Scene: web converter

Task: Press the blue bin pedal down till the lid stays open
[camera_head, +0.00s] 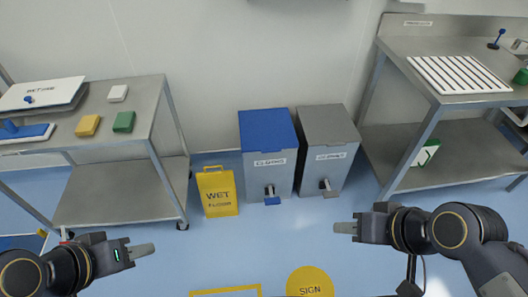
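The blue-lidded bin (268,165) stands on the floor against the back wall, with its blue lid (266,128) shut. Its blue pedal (272,200) sticks out at the bottom front, near the floor. My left gripper (147,249) is at the lower left, well to the left of the pedal and apart from it. My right gripper (340,228) is to the right of the pedal and nearer to me, touching nothing that I can see. Neither gripper shows a held object. The finger gaps cannot be made out from this view.
A grey-lidded bin (325,150) with a grey pedal (331,193) stands close on the right. A yellow wet floor sign (217,192) stands on the left. Steel tables (150,100) (400,50) flank both sides. The blue floor (240,245) in front is mostly clear.

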